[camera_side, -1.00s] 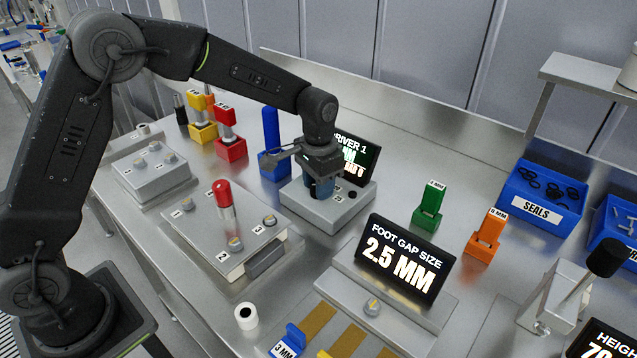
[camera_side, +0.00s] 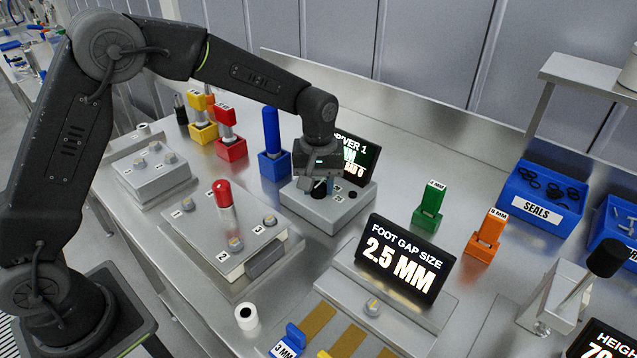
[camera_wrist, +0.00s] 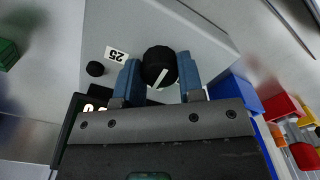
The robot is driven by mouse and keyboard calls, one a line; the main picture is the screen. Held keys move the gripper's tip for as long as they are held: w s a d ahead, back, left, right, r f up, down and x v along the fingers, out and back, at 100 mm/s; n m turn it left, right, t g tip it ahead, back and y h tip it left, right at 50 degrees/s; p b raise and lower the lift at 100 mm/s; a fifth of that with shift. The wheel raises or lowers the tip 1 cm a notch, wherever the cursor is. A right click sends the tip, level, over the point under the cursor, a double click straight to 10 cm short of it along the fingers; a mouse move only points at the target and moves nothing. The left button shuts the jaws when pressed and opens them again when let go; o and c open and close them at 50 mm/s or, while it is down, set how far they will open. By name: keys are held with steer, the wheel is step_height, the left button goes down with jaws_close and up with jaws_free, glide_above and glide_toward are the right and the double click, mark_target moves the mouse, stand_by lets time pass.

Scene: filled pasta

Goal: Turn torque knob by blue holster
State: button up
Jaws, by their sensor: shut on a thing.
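The torque knob (camera_wrist: 159,66) is black and round with a white pointer line. It sits on a grey box (camera_side: 318,209) in front of the dark driver display (camera_side: 357,155). My gripper (camera_wrist: 159,80) points down over the box, its two blue fingers shut on either side of the knob. In the side view my gripper (camera_side: 318,185) covers part of the knob. The blue holster (camera_side: 272,160), with a blue handle standing in it, is just left of the box.
A small black button (camera_wrist: 95,69) is beside the knob. Red (camera_side: 231,148) and yellow (camera_side: 202,131) holsters stand left of the blue one. A grey fixture with a red-topped driver (camera_side: 222,193) is front left. Green (camera_side: 427,217) and orange (camera_side: 484,246) holders stand right.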

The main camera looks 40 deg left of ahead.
mark_target(318, 185)
steer(key=shift+n, duration=1.6)
steer(key=o, duration=0.9)
step_height(318, 185, up, 14)
steer(key=shift+f, duration=0.1)
